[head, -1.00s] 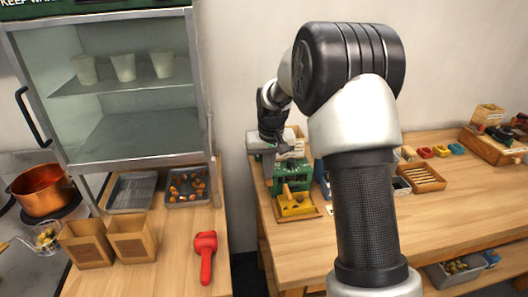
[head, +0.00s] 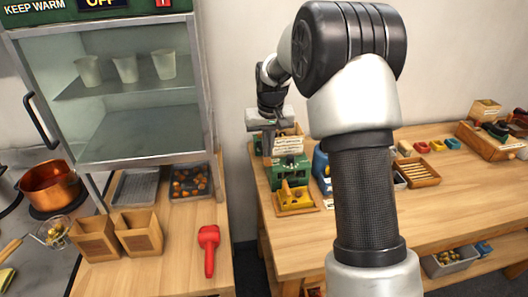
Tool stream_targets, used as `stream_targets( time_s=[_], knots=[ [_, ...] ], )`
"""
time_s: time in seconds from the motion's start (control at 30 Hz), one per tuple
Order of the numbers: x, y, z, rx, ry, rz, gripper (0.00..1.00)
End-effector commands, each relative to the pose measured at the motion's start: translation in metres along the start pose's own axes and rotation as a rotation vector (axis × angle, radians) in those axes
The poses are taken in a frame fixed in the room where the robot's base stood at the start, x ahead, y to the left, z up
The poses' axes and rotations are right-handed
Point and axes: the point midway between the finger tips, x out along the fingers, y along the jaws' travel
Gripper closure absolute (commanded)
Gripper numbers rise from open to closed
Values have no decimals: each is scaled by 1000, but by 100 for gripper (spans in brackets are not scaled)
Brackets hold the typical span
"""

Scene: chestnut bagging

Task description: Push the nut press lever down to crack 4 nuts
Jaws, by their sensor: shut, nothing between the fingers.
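The nut press is most likely the green machine (head: 290,170) with a yellow front part (head: 293,197), at the left end of the right-hand wooden table. A white label sits on its top. My gripper (head: 267,152) is shut and points down beside the upper left side of the machine. I cannot tell whether it touches the press, and I cannot make out the lever apart from the gripper. No separate nuts are clear in the press. My own arm hides part of the table to the right of it.
On the left counter are a tray of nuts (head: 190,181), an empty tray (head: 134,187), two paper bags (head: 138,234) and a red tool (head: 208,250). A warming cabinet (head: 130,130) stands above. A wooden tray (head: 417,172) is right of my arm.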

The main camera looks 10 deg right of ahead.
Motion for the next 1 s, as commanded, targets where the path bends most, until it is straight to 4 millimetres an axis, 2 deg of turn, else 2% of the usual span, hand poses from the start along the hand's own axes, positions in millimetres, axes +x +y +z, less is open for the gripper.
stream_targets(
  time_s=[0.17,0.43,0.8,1.0],
  knots=[
    [2,0,1,0,0,0,100],
    [20,0,6,0,0,0,100],
    [22,0,7,0,0,0,100],
    [34,0,12,0,-1,0,100]
  ],
)
